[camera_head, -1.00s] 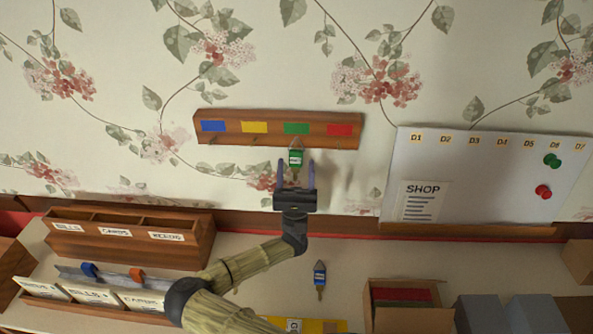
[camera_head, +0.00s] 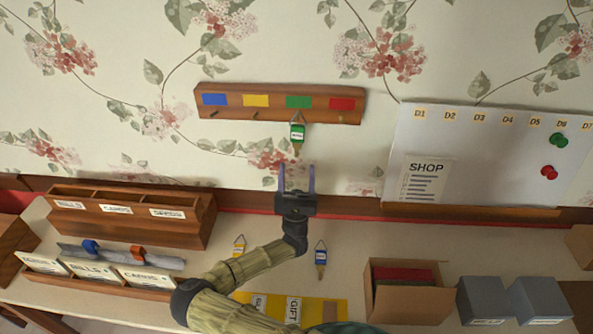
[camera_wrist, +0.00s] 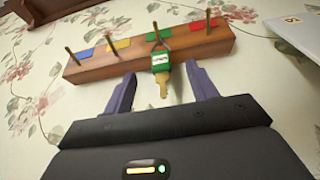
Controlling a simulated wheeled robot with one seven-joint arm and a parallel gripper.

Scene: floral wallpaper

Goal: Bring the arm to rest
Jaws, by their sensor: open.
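My gripper (camera_head: 297,180) is open and empty, in front of the wall just below the key rack. It also shows in the wrist view (camera_wrist: 160,95), with its two purple fingers spread apart. A key with a green tag (camera_head: 297,133) hangs from the peg under the green label of the wooden rack (camera_head: 290,114). In the wrist view the green-tagged key (camera_wrist: 161,68) hangs on its peg beyond the fingertips, seen between the fingers and apart from them. My arm reaches up from the bottom of the head view.
Below lie a blue-tagged key (camera_head: 320,257) and a yellow-tagged key (camera_head: 239,246) on the desk. A wooden sorter (camera_head: 188,230) stands left. A cardboard box (camera_head: 378,301) and grey boxes (camera_head: 484,299) stand right. A whiteboard (camera_head: 470,165) hangs at the right.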

